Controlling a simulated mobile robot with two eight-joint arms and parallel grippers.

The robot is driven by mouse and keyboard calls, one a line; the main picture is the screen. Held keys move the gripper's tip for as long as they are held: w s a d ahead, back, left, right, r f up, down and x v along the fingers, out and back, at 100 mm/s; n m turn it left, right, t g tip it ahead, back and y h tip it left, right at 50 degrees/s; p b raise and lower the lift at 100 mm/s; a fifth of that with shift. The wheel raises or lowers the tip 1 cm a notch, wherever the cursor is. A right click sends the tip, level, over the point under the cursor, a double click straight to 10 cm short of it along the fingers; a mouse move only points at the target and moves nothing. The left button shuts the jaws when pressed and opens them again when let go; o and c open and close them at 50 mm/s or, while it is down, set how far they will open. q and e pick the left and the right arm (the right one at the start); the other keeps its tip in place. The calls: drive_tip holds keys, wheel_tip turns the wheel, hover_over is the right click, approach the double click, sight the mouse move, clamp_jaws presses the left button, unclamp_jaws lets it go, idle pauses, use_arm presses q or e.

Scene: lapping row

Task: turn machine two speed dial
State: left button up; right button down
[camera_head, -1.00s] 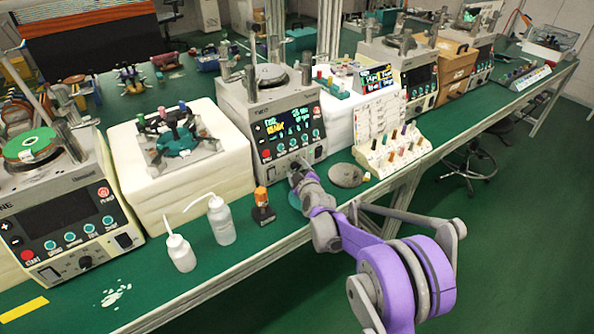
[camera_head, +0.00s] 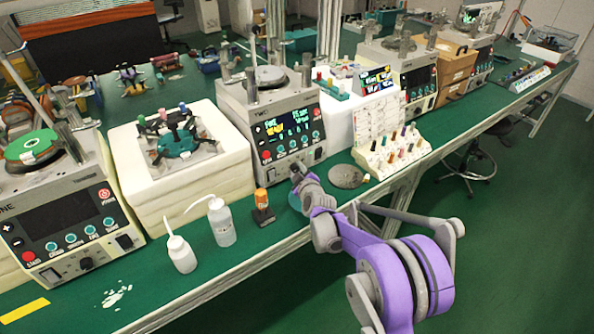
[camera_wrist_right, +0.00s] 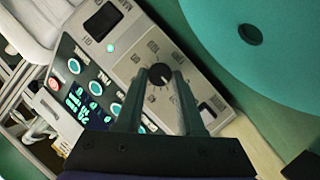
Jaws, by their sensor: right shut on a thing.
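Machine two (camera_head: 244,122) is the grey lapping machine in the middle of the bench, with a lit display (camera_head: 290,128). Its dark speed dial (camera_wrist_right: 160,73) shows in the right wrist view, with a white pointer line and printed marks around it. My right gripper (camera_head: 296,171) reaches up to the lower front of the machine. In the right wrist view its two fingers (camera_wrist_right: 160,84) stand on either side of the dial, shut on it. The gripper hides the dial in the head view. My left gripper is not in view.
Two white wash bottles (camera_head: 221,222) and an orange-topped stamp-like item (camera_head: 262,207) stand left of my right arm. A grey disc (camera_head: 345,176) and a rack of coloured pegs (camera_head: 394,154) lie to the right. Machine one (camera_head: 62,221) stands at far left.

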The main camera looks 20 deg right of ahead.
drive_tip(key=m+p, duration=0.1)
drive_tip(key=p, duration=0.1)
drive_tip(key=m+y+p, duration=0.1)
drive_tip(key=p, duration=0.1)
drive_tip(key=shift+d+r+g, duration=0.2)
drive_tip(key=shift+r+g, duration=0.15)
drive_tip(key=shift+g, duration=0.05)
drive_tip(key=shift+w+d+f+m+g+y+p, duration=0.1)
drive_tip(key=shift+m+g+y+p, duration=0.2)
drive_tip(key=shift+m+y+p, duration=0.4)
drive_tip(key=shift+d+m+g+y, duration=0.15)
drive_tip(key=shift+m+g+y, duration=0.3)
drive_tip(key=shift+m, duration=0.45)
drive_tip(key=shift+d+f+m+y, duration=0.1)
drive_tip(key=shift+m+y, duration=0.55)
drive_tip(key=shift+m, duration=0.25)
drive_tip(key=shift+w+d+f+m+g+y+b, duration=0.1)
drive_tip(key=shift+m+g+y+b, duration=0.1)
drive_tip(key=shift+m+y, duration=0.3)
drive_tip(key=shift+d+m+g+y+b, duration=0.1)
drive_tip(key=shift+m+g+y+b, duration=0.1)
drive_tip(key=shift+m+y, duration=0.3)
drive_tip(key=m+y+b, duration=0.2)
drive_tip(key=m, duration=0.1)
drive_tip(key=shift+d+f, duration=0.15)
drive_tip(key=shift+w+f+m+y+b, duration=0.1)
drive_tip(key=shift+m+y+b, duration=0.9)
drive_tip(key=shift+m, duration=0.5)
drive_tip(key=c, duration=0.5)
unclamp_jaws()
